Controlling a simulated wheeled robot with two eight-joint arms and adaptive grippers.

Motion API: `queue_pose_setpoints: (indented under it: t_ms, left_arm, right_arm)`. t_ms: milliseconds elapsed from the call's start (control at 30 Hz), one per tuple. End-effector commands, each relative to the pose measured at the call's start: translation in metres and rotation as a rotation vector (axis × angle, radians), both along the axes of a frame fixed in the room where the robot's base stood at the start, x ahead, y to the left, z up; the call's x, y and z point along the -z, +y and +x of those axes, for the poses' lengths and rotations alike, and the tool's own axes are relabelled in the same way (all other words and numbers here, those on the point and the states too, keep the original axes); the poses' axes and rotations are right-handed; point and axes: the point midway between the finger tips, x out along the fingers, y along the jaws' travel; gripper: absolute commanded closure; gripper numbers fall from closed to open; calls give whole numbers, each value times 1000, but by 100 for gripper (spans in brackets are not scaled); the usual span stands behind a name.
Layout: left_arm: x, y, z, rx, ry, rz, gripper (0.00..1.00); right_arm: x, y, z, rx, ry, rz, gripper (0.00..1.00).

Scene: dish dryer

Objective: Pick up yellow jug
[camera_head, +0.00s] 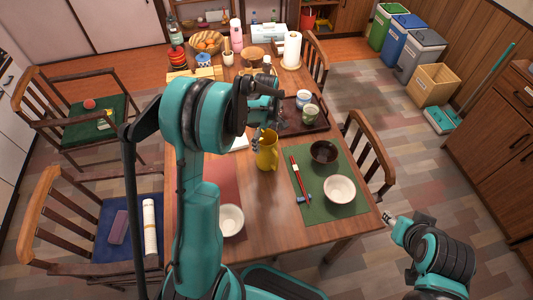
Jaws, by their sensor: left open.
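The yellow jug (267,155) stands upright on the wooden table (262,205), near its middle. My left gripper (270,126) is open, close above and at the jug's upper rim; I cannot tell whether it touches. My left arm hides part of the table to the left of the jug. My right gripper (388,219) is at the lower right, beside the table's edge and away from the jug. Its fingers are too small to read.
A green placemat (325,208) right of the jug holds a white bowl (339,189), a dark bowl (323,152) and red chopsticks (299,176). A dark tray (290,123) with cups lies behind. Another white bowl (231,219) is at the front left. Chairs surround the table.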

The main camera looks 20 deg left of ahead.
Motion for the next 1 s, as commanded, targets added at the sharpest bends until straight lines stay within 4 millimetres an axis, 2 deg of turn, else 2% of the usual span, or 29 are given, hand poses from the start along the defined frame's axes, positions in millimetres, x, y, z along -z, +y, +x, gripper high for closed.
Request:
queue_pose_setpoints:
  t_ms: [33,233,433,533,700,733,933,1000]
  left_arm:
    - [8,0,0,1,0,0,3]
    - [27,-1,1,3,-1,0,3]
    - [59,-3,2,3,-2,1,3]
    - [65,-3,2,3,-2,1,3]
    - [64,-3,1,3,-2,1,3]
    - [64,-3,2,3,-2,1,6]
    - [63,-3,2,4,-2,1,58]
    - [63,-3,2,4,-2,1,58]
  right_arm:
    - [5,0,0,0,0,0,60]
    - [14,0,0,0,0,0,60]
    - [31,0,0,0,0,0,60]
    - [32,0,0,0,0,0,60]
    - [31,0,0,0,0,0,60]
    - [31,0,0,0,0,0,60]
    - [31,0,0,0,0,0,60]
    - [31,0,0,0,0,0,60]
